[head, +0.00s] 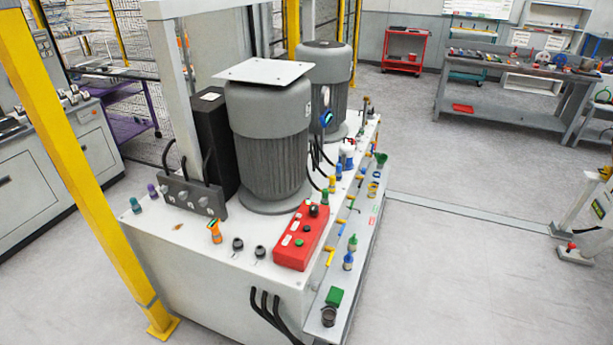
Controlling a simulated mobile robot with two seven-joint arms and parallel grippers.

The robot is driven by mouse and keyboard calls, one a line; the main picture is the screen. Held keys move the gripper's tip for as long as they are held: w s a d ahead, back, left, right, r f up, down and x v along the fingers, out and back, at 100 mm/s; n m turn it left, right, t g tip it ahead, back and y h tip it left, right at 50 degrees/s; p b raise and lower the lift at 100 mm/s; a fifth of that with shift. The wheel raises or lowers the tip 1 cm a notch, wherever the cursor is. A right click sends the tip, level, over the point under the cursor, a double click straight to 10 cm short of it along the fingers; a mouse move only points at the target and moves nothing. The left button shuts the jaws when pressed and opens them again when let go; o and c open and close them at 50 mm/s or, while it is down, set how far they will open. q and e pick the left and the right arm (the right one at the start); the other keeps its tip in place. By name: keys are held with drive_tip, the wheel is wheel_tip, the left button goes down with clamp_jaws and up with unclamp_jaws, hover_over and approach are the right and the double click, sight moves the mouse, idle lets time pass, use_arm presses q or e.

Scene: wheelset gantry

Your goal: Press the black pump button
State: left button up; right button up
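A red control box (293,256) lies on the near right part of the white pump unit's top (185,250). A round black button or knob (314,211) stands up at its far end. A green button (299,243) sits nearer on the same box, among small pale labels; another dark green button is by its middle. Which of these is the pump button cannot be read from the labels. Two separate black knobs (238,243) stand on the white top left of the box. Neither of my grippers shows in the head view.
A large grey motor (268,145) stands behind the box, with a second one beyond. Yellow posts (85,170) rise at left. A narrow side ledge (335,285) carries fittings. Black hoses (270,310) hang in front.

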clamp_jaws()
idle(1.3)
